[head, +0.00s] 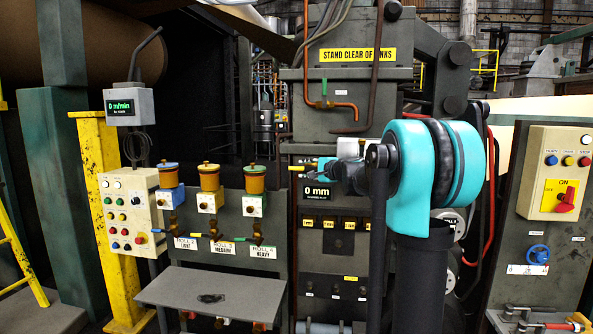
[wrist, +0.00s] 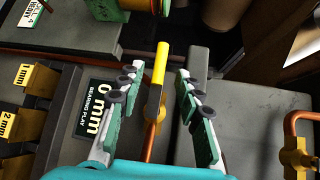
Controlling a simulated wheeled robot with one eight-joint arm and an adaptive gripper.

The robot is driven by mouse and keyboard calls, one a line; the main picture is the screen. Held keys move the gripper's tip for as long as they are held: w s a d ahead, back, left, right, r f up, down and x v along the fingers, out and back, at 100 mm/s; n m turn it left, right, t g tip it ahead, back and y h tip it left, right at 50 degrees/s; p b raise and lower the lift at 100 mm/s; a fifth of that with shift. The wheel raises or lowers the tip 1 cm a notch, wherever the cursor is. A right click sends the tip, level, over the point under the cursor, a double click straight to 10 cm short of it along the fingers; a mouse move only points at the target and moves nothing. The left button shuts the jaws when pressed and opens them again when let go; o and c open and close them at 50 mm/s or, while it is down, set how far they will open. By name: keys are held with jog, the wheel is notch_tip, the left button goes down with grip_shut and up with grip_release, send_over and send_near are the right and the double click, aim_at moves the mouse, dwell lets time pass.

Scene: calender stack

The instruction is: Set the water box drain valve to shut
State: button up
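A valve with a yellow lever (wrist: 158,75) sits on a copper pipe in the wrist view. Its brass body (wrist: 154,112) shows below the lever. The lever points away from me, roughly along the pipe. My gripper (wrist: 163,66) is open, with one finger on each side of the lever and gaps on both sides. In the head view, the lever (head: 301,168) shows just left of my gripper (head: 325,172), which my turquoise arm partly hides. I cannot read a label that names this valve as the water box drain valve.
A display reading 0 mm bearing play (wrist: 93,118) is left of the valve. Another brass valve (wrist: 298,155) is at the wrist view's right edge. Roll oilers (head: 210,185) stand left in the head view.

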aim_at(298, 168)
jog(key=x, duration=0.6)
grip_shut()
dwell(0.4)
